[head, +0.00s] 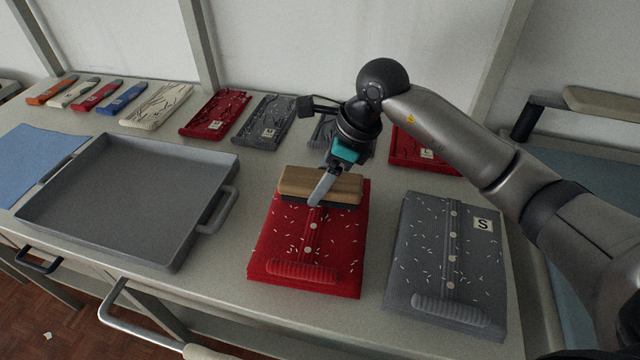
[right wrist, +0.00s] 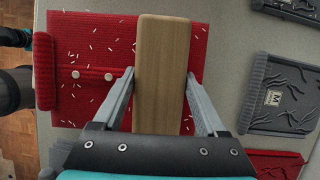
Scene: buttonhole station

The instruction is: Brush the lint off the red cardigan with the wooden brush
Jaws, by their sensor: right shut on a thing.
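The red cardigan (head: 285,255) lies folded near the front of the table, with white lint specks scattered over it and a row of pale buttons. It also shows in the right wrist view (right wrist: 85,45). The wooden brush (head: 318,182) is over the cardigan's far end, its dark bristles facing down; whether they touch the cloth is not clear. My right gripper (head: 322,188) is shut on the brush, with one finger on each side of the wooden block (right wrist: 160,75) in the right wrist view. My left gripper is not in the head view.
A grey cardigan (head: 420,255) marked S, also with lint, lies right of the red one. An empty grey tray (head: 120,205) stands left, beside a blue cloth (head: 35,160). Several folded garments, including a red one (head: 215,115), line the back. A handle (head: 130,320) juts out in front.

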